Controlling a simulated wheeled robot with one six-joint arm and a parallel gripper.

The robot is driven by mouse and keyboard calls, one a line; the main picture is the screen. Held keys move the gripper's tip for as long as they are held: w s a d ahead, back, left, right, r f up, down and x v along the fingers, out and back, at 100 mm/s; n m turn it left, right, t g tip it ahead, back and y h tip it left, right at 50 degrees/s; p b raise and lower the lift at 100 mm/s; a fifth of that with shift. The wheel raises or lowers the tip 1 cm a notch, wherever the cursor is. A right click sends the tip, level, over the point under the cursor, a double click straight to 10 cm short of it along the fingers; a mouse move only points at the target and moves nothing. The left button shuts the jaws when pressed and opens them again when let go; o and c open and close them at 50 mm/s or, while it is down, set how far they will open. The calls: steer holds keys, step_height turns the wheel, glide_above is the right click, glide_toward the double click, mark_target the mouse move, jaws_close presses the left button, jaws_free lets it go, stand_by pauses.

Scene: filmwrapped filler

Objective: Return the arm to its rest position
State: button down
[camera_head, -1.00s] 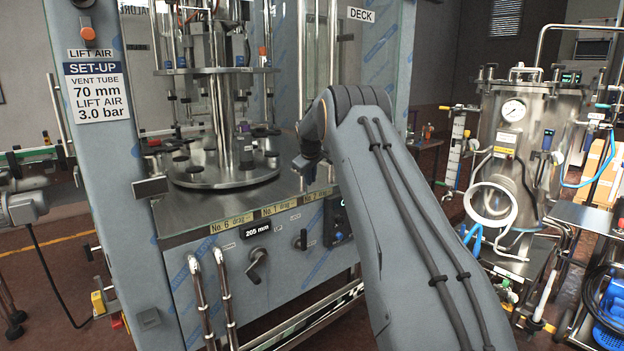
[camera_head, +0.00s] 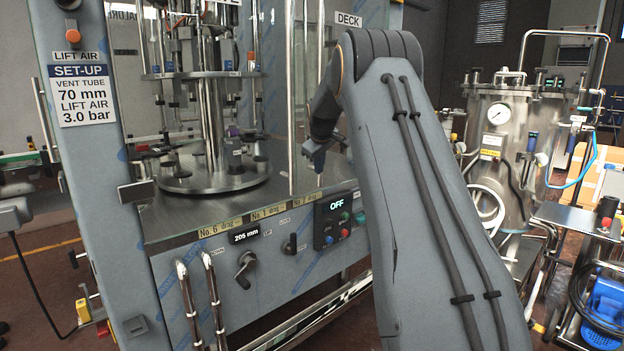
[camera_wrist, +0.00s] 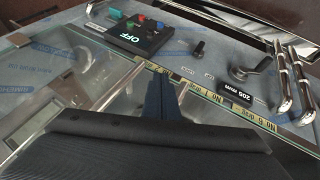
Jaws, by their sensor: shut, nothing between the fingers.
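My gripper (camera_head: 318,168) is shut and empty. In the head view it hangs small and dark at the end of my raised, bent arm, in front of the filling machine's deck near the control panel. In the wrist view the closed fingers (camera_wrist: 163,98) show as one narrow dark wedge, pointing toward the label strip on the deck edge. The fingers look apart from the machine, though the gap is hard to judge. The rest of my arm fills the middle right of the head view.
The machine's deck (camera_head: 180,215) and glass guard (camera_head: 305,100) stand close to my gripper. The panel (camera_head: 337,220) reads OFF, with a crank handle (camera_head: 246,268) to its left. A steel tank (camera_head: 497,140) and trolley (camera_head: 575,218) stand to the right.

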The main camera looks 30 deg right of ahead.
steer(key=shift+s+d+r, duration=0.15)
steer(key=shift+s+r, duration=0.05)
steer(key=shift+r, duration=0.1)
steer(key=s+a+f+m+g+y, duration=0.1)
steer(key=s+a+f, duration=0.4)
steer(key=s+a, duration=0.5)
steer(key=s+a+f+m+g+y, duration=0.15)
steer(key=s+a+f, duration=0.25)
steer(key=s+a, duration=0.55)
steer(key=s+a+f+g, duration=0.1)
steer(key=s+a+f, duration=0.2)
steer(key=s, duration=0.6)
steer(key=s+a+f+m, duration=0.1)
steer(key=s+a, duration=0.3)
steer(key=s, duration=0.5)
steer(key=s+a+f+g, duration=0.1)
steer(key=s+a+f, duration=0.3)
steer(key=s, duration=0.5)
steer(key=shift+s+a+f+g, duration=0.2)
steer(key=shift+f+g, duration=0.15)
steer(key=shift+m+y, duration=0.25)
